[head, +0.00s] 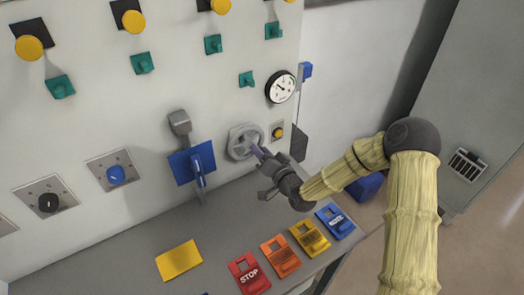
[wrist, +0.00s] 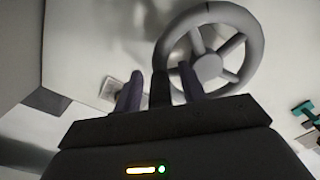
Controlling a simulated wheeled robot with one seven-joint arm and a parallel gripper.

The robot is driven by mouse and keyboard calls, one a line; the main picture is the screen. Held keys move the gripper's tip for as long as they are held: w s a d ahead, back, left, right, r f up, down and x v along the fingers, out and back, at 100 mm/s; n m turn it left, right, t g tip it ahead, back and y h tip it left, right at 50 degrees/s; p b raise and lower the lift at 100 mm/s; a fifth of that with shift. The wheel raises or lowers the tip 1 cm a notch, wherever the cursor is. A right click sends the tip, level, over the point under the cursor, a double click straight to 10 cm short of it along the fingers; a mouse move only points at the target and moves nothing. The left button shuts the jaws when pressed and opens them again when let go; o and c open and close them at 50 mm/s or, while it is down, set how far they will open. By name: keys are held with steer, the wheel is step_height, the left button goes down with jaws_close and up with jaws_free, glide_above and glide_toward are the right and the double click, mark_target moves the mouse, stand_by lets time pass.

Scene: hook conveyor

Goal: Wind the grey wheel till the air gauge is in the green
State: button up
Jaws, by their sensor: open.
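The grey wheel (head: 244,140) is mounted on the white panel, with spokes and a round hub. It fills the upper right of the wrist view (wrist: 208,66). My gripper (head: 257,152) is at the wheel's lower right side in the head view. In the wrist view its two purple fingers (wrist: 161,92) are apart, close to the rim's lower left. Whether they touch the rim I cannot tell. The air gauge (head: 281,87) is a round white dial with a black rim, up and right of the wheel. Its reading and any green band are too small to make out.
A small yellow button (head: 278,132) sits right of the wheel. A blue lever switch (head: 197,168) is to its left. Green hooks (head: 213,44) and yellow knobs (head: 133,21) line the panel above.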

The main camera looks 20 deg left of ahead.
jaws_close()
steer(key=shift+w+d+n+b, duration=0.1)
steer(key=shift+n+b, duration=0.2)
steer(key=shift+b, duration=0.05)
